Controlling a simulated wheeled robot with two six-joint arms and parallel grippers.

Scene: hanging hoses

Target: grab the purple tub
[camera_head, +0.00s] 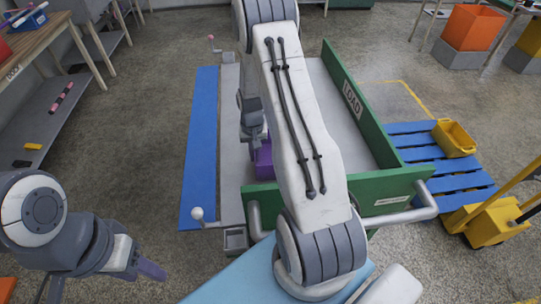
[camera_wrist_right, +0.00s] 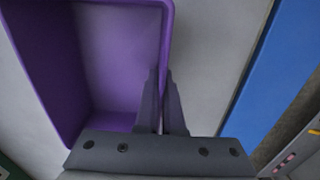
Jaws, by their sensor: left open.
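The purple tub (camera_head: 263,162) stands on the grey bed of the green-sided cart, mostly hidden behind my right arm in the head view. In the right wrist view the tub (camera_wrist_right: 112,50) is open and empty, filling the upper left. My right gripper (camera_wrist_right: 162,75) has its narrow fingers close together on either side of the tub's right wall, one inside and one outside, and looks shut on it. My left gripper (camera_head: 150,270) is at the lower left of the head view, open and empty, away from the tub.
The cart has a green side board (camera_head: 350,100) marked LOAD and a blue strip (camera_head: 200,150) along its left. A blue pallet (camera_head: 425,150) with a yellow bin (camera_head: 453,138) lies to the right. A wooden bench (camera_head: 30,40) is at the upper left.

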